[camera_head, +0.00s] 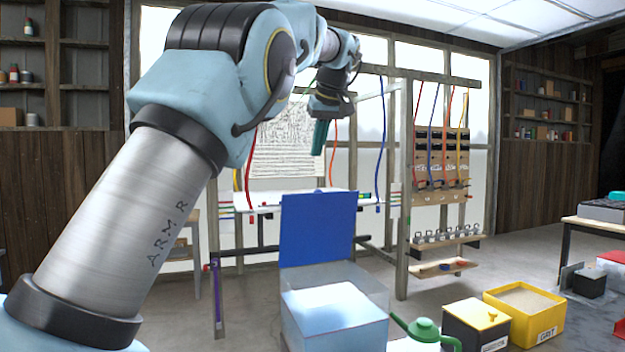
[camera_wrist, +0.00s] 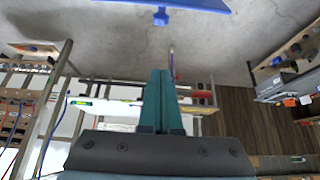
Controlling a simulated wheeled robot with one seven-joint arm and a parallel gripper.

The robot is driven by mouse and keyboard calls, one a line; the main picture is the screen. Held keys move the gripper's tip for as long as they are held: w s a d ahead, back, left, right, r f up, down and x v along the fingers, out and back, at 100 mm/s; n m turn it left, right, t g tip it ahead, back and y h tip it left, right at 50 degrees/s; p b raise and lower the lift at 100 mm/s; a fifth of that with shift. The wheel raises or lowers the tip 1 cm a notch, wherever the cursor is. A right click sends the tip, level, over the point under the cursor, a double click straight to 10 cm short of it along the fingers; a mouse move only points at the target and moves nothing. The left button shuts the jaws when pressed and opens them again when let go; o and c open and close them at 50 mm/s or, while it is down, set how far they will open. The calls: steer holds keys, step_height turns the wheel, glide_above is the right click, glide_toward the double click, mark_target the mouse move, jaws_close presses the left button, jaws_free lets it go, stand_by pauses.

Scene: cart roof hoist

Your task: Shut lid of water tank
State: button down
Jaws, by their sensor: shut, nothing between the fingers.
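The water tank (camera_head: 372,283) is a clear box with pale blue content, standing low at the front centre in the head view. Its blue lid (camera_head: 318,228) stands open, nearly upright at the tank's back edge. The wrist view shows a blue plate with a small knob, apparently the lid (camera_wrist: 190,4), at the top edge. My gripper (camera_head: 318,152) has teal fingers, shut and empty, pointing down in the head view. It is above the lid in the picture and apart from it. The fingers also show shut in the wrist view (camera_wrist: 160,75).
A green watering can (camera_head: 424,330) stands close to the tank's right side. Beyond it are a black bin with a yellow top (camera_head: 475,322) and a yellow grit box (camera_head: 525,302). A wooden frame with hanging coloured hoses (camera_head: 402,190) and a white bench (camera_head: 270,207) stand behind.

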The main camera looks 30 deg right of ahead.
steer(key=f+p, duration=0.1)
steer(key=f, duration=0.2)
steer(key=w+f+p, duration=0.1)
steer(key=f, duration=0.2)
steer(key=f+p, duration=0.1)
steer(key=f, duration=0.2)
steer(key=shift+w+d, duration=0.15)
steer(key=shift+d, duration=0.1)
steer(key=shift+f+b, duration=0.15)
steer(key=shift+b, duration=0.15)
